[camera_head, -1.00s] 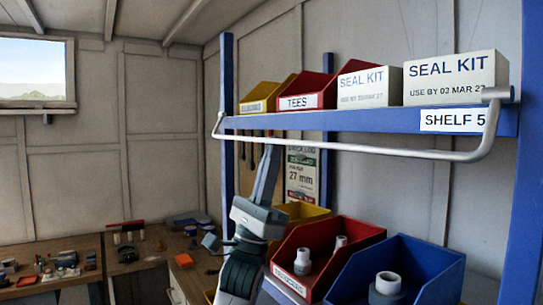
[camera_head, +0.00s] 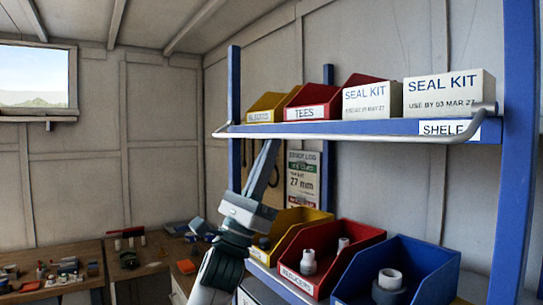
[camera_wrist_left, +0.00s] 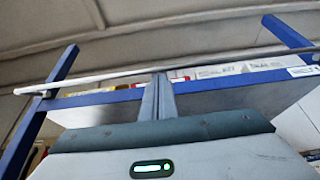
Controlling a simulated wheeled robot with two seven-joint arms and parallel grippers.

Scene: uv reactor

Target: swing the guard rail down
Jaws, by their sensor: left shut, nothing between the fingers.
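The guard rail (camera_head: 350,137) is a thin pale metal bar with bent ends. It runs along the front of the blue upper shelf (camera_head: 390,127), across the lower part of the shelf label (camera_head: 450,128). It also crosses the left wrist view (camera_wrist_left: 110,77) in front of the shelf edge. My left gripper (camera_head: 271,145) points upward, its long fingers shut and empty, with the tips just under the rail's bar. In the left wrist view the fingertips (camera_wrist_left: 159,78) reach the rail; I cannot tell whether they touch it. My right gripper is not in view.
Seal kit boxes (camera_head: 445,95) and red and yellow bins stand on the upper shelf. Red (camera_head: 345,235) and blue (camera_head: 430,275) bins with fittings stand below, close right of my left arm. A blue upright (camera_head: 516,170) is at the right. A wooden bench is at the left.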

